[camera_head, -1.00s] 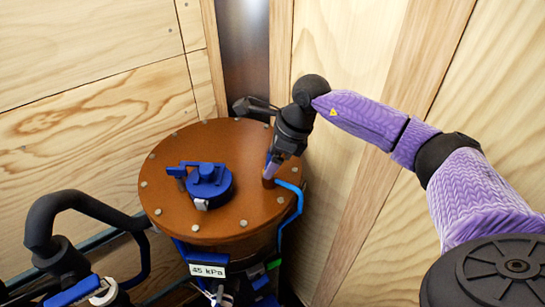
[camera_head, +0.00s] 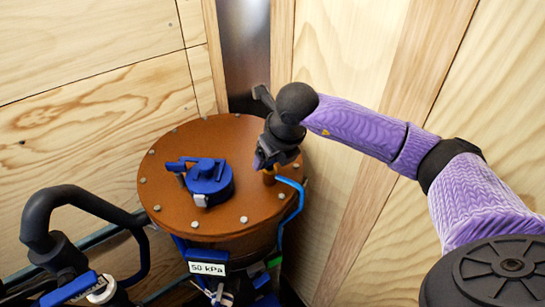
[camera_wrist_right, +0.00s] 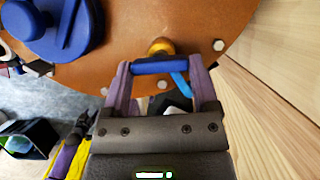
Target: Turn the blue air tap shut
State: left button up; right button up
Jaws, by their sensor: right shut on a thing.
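The blue air tap's handle (camera_wrist_right: 165,66) is a short blue bar on a brass stem (camera_wrist_right: 160,46) at the edge of the brown round lid (camera_wrist_right: 205,20). My right gripper (camera_wrist_right: 160,72) is shut on the handle, one purple finger at each end of the bar. In the head view my right gripper (camera_head: 266,160) is over the lid's right edge and hides most of the tap. A blue hose (camera_head: 298,200) runs from the brass fitting down the vessel's side. My left gripper is not in view.
A label (camera_head: 207,268) on the vessel reads 50 kPa. A black bent pipe (camera_head: 75,200) with a blue handle (camera_head: 75,289) stands at left. Wooden walls (camera_head: 90,100) close in behind and at right.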

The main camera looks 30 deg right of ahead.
jog(key=m+h+b, duration=0.1)
jog(key=m, duration=0.3)
jog(key=shift+a+h, duration=0.15)
jog(key=shift+h, duration=0.25)
jog(key=shift+w+m+g+h+b, duration=0.1)
jog(key=shift+m+g+h+b, duration=0.4)
jog(key=shift+m, duration=1.3)
jog(key=shift+r+m, duration=0.1)
jog(key=shift+m, duration=0.2)
jog(key=o, duration=1.1)
jog(key=shift+a, duration=0.1)
jog(key=p+v, duration=0.2)
jog(key=v, duration=0.8)
